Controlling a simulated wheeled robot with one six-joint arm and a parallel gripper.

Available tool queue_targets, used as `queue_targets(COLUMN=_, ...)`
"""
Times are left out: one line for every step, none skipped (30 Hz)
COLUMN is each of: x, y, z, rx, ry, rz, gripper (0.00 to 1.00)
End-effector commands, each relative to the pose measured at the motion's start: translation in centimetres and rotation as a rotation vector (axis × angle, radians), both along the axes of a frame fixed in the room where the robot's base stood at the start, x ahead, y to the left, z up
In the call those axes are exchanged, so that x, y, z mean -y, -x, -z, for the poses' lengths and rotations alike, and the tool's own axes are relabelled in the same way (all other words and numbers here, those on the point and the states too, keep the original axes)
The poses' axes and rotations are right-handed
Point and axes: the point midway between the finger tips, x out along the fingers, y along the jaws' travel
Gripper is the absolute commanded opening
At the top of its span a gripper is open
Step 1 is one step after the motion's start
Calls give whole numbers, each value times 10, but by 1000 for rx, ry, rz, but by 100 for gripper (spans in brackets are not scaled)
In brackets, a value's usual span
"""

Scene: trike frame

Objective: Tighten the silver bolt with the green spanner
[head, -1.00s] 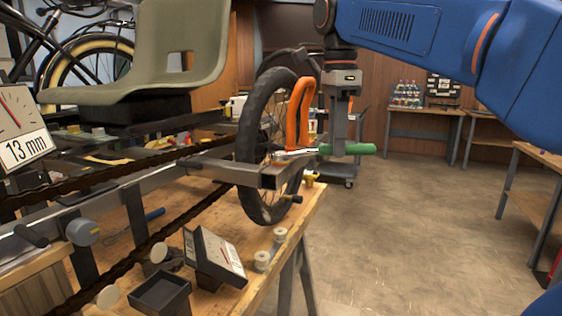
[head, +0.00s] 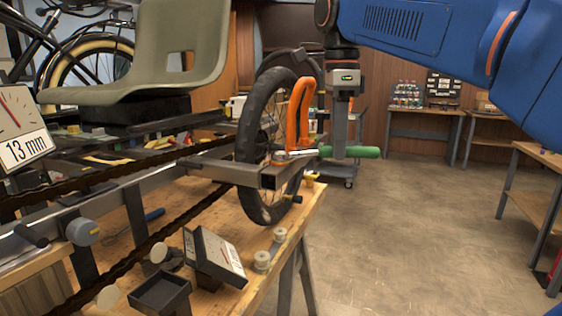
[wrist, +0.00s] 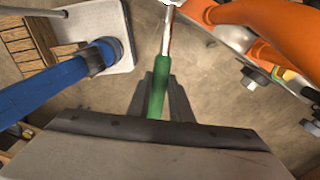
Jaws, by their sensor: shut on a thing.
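The green spanner (head: 366,152) has a green handle and a silver shaft. In the head view it lies about level, its silver end (head: 290,155) at the corner of the grey metal frame (head: 275,176). My gripper (head: 341,152) points down and is shut on the green handle. In the wrist view the handle (wrist: 158,88) runs up from between my fingers, and the spanner's far end is cut off at the top edge. I cannot make out the silver bolt under the spanner's head. Another bolt (wrist: 250,82) shows on the frame in the wrist view.
An orange curved part (head: 301,112) stands just behind the spanner's head, beside the black wheel (head: 252,140). A gauge box (head: 215,255) and a small dark tray (head: 160,296) are on the wooden bench. Open floor (head: 420,220) lies to the right.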

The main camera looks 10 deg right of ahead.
Motion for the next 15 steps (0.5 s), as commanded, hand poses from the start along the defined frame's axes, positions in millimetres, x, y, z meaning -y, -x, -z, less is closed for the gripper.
queue_targets(x=0, y=1, z=0, rx=0, ry=-1, rz=5, gripper=0)
queue_targets(x=-1, y=1, z=0, rx=0, ry=-1, rz=9, gripper=0)
queue_targets(x=-1, y=2, z=0, rx=1, ry=-1, rz=15, gripper=0)
queue_targets(x=-1, y=2, z=0, rx=1, ry=-1, rz=19, gripper=0)
queue_targets(x=-1, y=3, z=0, rx=1, ry=-1, rz=23, gripper=0)
queue_targets(x=-1, y=3, z=0, rx=1, ry=-1, rz=27, gripper=0)
queue_targets(x=-1, y=4, z=0, rx=0, ry=-1, rz=29, gripper=0)
queue_targets(x=-1, y=4, z=0, rx=0, ry=-1, rz=31, gripper=0)
queue_targets(x=-1, y=4, z=0, rx=0, ry=-1, rz=34, gripper=0)
queue_targets(x=-1, y=4, z=0, rx=0, ry=-1, rz=35, gripper=0)
queue_targets(x=-1, y=4, z=0, rx=0, ry=-1, rz=36, gripper=0)
queue_targets(x=-1, y=4, z=0, rx=0, ry=-1, rz=37, gripper=0)
queue_targets(x=-1, y=4, z=0, rx=0, ry=-1, rz=37, gripper=0)
queue_targets(x=-1, y=4, z=0, rx=0, ry=-1, rz=37, gripper=0)
queue_targets(x=-1, y=4, z=0, rx=0, ry=-1, rz=37, gripper=0)
